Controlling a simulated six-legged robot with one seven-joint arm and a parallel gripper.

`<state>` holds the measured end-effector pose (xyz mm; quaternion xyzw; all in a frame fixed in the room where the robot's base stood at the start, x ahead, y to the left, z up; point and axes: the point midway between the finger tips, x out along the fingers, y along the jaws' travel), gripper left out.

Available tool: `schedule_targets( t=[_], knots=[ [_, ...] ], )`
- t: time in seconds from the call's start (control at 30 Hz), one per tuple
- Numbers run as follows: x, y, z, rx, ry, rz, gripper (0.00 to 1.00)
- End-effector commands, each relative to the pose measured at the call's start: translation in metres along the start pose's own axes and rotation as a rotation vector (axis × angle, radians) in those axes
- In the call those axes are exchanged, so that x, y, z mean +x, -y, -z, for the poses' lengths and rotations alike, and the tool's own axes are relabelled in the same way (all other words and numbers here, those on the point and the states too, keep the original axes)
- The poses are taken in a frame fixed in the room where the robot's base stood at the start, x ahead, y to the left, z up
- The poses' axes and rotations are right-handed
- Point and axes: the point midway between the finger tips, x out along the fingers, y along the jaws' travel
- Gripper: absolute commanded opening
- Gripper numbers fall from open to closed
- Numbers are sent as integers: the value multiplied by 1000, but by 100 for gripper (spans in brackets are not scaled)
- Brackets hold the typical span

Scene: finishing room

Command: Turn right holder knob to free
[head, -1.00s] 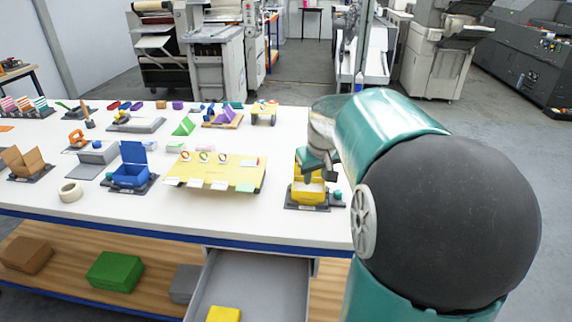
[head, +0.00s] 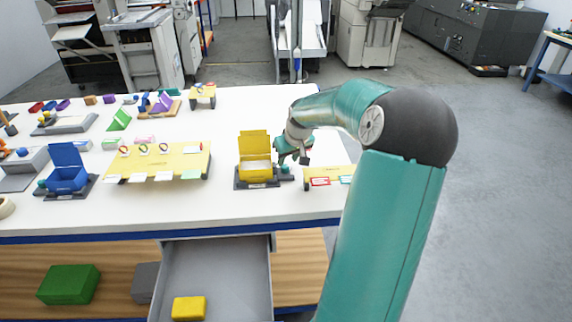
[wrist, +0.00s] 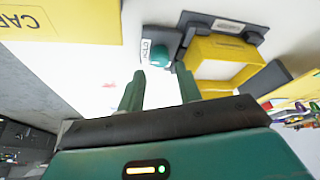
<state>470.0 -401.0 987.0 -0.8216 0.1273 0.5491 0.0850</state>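The yellow holder (head: 255,146) stands open on a dark base (head: 242,184) near the table's front edge. Its round teal knob (head: 285,169) is at the right end of the base in the head view. In the wrist view the knob (wrist: 161,56) shows beside a small white label, with the yellow holder (wrist: 222,48) to its right. My gripper (head: 292,160) is just above the knob in the head view. In the wrist view my gripper (wrist: 160,70) is open and empty, its fingertips spread to either side of the knob's line. I cannot tell whether they touch it.
A blue holder (head: 68,175) with its own knob stands at the left. A yellow board (head: 160,160) with rings lies between the holders. A yellow tray (head: 340,174) is right of my gripper. An open drawer (head: 215,270) juts out below the table.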

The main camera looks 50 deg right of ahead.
Motion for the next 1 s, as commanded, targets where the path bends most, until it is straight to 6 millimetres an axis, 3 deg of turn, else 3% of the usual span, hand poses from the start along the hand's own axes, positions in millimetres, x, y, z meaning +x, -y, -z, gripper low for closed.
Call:
schedule_targets(
  t=[0.1, 0.23, 0.57, 0.6, 0.77, 1.0],
  knots=[
    [22, 1, 0, 0, 1, 4, 35],
    [36, 1, 0, -1, 0, 2, 35],
    [41, 1, 0, 0, 0, 0, 35],
    [41, 1, 0, 0, 0, 0, 33],
    [41, 1, 0, 0, 0, 0, 3],
    [40, 1, 0, -11, 0, 5, 3]
  ],
)
